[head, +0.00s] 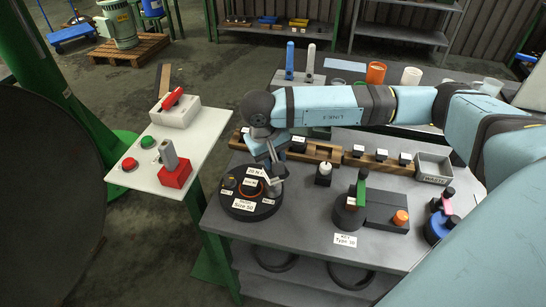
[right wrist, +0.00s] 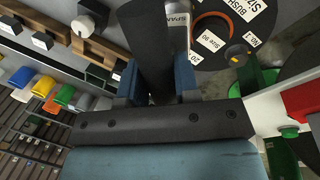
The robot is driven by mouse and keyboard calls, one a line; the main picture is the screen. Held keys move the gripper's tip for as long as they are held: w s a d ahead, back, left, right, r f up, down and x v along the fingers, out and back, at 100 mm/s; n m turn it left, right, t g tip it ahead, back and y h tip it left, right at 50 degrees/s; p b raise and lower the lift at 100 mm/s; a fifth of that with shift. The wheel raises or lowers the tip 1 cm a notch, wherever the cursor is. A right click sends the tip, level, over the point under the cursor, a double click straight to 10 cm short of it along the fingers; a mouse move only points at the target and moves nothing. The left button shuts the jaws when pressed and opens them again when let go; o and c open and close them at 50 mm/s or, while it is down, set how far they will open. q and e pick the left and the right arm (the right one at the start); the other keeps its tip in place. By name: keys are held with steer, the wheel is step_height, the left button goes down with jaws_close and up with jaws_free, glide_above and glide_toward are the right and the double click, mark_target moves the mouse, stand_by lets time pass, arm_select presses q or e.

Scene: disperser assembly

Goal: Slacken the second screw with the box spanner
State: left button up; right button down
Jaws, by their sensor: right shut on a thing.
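My right gripper (head: 270,150) is shut on the box spanner, over the round black base (head: 240,211) on the grey table. In the right wrist view, the gripper (right wrist: 157,88) holds the spanner's dark handle (right wrist: 150,50); its grey part with a "SPAN" label (right wrist: 179,18) shows beyond. The spanner's lower end reaches the right side of the base, beside the orange ring (head: 248,187). The second screw is hidden there, so I cannot tell whether the spanner is seated on it. The first screw (head: 229,182) shows at the left of the base. My left gripper is out of view.
A white side table (head: 190,134) at left holds red and green buttons and a red block. Right of the base are a black-and-white piece (head: 323,174), a key stand (head: 349,213) and a waste box (head: 434,168). A wooden rack (head: 325,153) runs behind.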

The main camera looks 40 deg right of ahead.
steer(key=shift+r, duration=0.2)
steer(key=shift+d+p+v, duration=0.25)
steer(key=shift+p+v, duration=0.25)
steer(key=shift+v, duration=0.65)
steer(key=shift+d+p+v, duration=0.25)
steer(key=shift+p+v, duration=0.25)
steer(key=shift+v, duration=0.65)
steer(key=shift+s+r, duration=0.1)
